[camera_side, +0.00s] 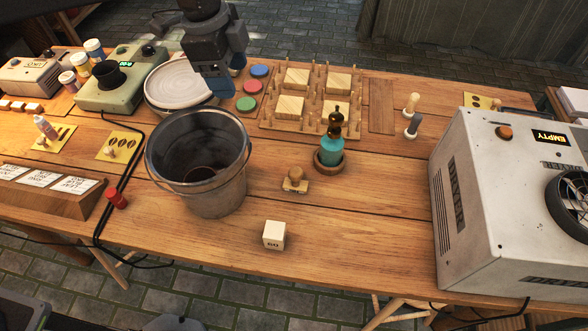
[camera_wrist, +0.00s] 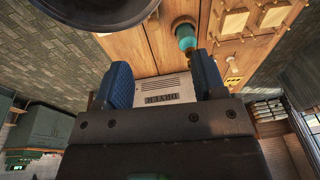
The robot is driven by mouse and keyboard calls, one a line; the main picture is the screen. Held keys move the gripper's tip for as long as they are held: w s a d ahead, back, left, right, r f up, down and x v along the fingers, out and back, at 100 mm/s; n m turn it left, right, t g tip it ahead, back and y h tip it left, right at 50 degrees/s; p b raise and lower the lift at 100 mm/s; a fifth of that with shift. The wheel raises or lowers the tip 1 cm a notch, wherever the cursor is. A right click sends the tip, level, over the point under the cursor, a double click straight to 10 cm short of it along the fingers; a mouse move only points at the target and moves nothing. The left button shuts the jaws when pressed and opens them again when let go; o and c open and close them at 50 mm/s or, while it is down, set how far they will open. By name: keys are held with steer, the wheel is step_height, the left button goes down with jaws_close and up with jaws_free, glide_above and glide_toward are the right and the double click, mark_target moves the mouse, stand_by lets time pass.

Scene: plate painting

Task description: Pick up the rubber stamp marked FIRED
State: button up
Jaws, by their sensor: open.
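A small wooden stamp (camera_side: 295,180) with a round knob handle stands on the table, right of the metal bucket and front-left of the teal bottle. Its marking cannot be read, so I cannot tell whether it says FIRED. My gripper (camera_side: 226,88) is at the back of the table, above the area beside the white plates, well away from the stamp. In the wrist view its blue fingers (camera_wrist: 163,78) are spread apart with nothing held between them.
A metal bucket (camera_side: 197,160) stands between my gripper and the front of the table. A teal bottle (camera_side: 330,150) stands in a wooden ring. A pale cube (camera_side: 274,235) sits near the front edge. A white machine (camera_side: 515,200) fills the right end. The table right of the stamp is clear.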

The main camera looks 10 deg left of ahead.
steer(key=d+f+m+g, duration=0.2)
steer(key=d+f+m, duration=0.3)
steer(key=d+f, duration=0.5)
glide_above(295, 170)
steer(key=f, duration=0.9)
steer(key=shift+w+a, duration=0.15)
steer(key=shift+a, duration=0.2)
steer(key=shift+s+d+f, duration=0.1)
steer(key=shift+d+f, duration=0.05)
steer(key=shift+f, duration=0.85)
steer(key=shift+s+d+f, duration=0.1)
steer(key=shift+d+f, duration=0.05)
steer(key=shift+f, duration=0.8)
steer(key=shift+s+d+f, duration=0.1)
steer(key=shift+d+f, duration=0.05)
steer(key=shift+f, duration=0.85)
steer(key=c, duration=1)
